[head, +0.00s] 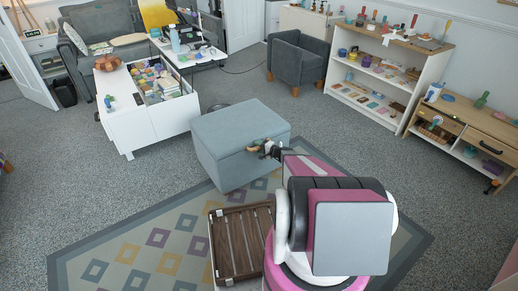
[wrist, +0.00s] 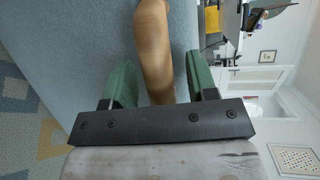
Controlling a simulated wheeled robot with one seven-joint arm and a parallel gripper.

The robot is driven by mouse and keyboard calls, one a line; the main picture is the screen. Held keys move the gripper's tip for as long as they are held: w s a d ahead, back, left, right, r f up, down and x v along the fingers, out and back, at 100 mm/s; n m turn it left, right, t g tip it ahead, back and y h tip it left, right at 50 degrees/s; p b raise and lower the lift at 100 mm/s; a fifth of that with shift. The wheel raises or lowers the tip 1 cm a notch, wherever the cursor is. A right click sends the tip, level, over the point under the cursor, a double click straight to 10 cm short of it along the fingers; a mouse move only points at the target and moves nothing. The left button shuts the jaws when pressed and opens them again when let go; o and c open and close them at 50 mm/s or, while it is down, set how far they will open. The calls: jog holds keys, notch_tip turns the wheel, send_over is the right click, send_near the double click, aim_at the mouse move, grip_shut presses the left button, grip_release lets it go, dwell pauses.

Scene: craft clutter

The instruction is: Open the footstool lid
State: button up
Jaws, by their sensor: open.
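The footstool (head: 232,155) is a blue-grey box, with its lid (head: 235,122) lying flat and shut on top. My gripper (head: 262,146) is at the footstool's near right edge, just at lid height. In the wrist view its two green fingers (wrist: 160,82) are open, one on each side of a rounded tan-brown bar (wrist: 154,45). The bar looks like a handle; its lower end is hidden behind the black gripper body. I cannot tell whether either finger touches it. The footstool's blue-grey surface (wrist: 95,30) fills the left of the wrist view.
A brown slatted wooden crate (head: 240,245) stands on the patterned rug (head: 120,255) near my base. A white table with an open craft-filled compartment (head: 150,120) stands behind left. Shelves (head: 385,65) and an armchair (head: 300,62) are at the back right. Carpet between is clear.

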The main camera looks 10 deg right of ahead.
grip_shut()
jog(key=shift+r, duration=0.75)
jog(key=w+a+r+m+g+h, duration=0.15)
jog(key=w+r, duration=0.25)
jog(key=r, duration=0.5)
jog(key=w+a+r+g+h, duration=0.1)
jog(key=w+r+g, duration=0.2)
jog(key=r, duration=0.5)
jog(key=w+a+r+g+h, duration=0.15)
jog(key=w+r, duration=0.25)
jog(key=r, duration=0.5)
jog(key=w+a+r+g, duration=0.1)
jog(key=w+a+r, duration=0.2)
jog(key=w+r, duration=0.2)
jog(key=w+a+r+m+g+h, duration=0.1)
jog(key=w+r, duration=0.4)
jog(key=w, duration=0.6)
jog(key=w+a+r+g+h, duration=0.1)
jog(key=w+a+r+g, duration=0.2)
jog(key=w, duration=0.5)
jog(key=shift+a+r+m, duration=0.35)
jog(key=shift+a+r, duration=0.5)
jog(key=shift+r, duration=0.3)
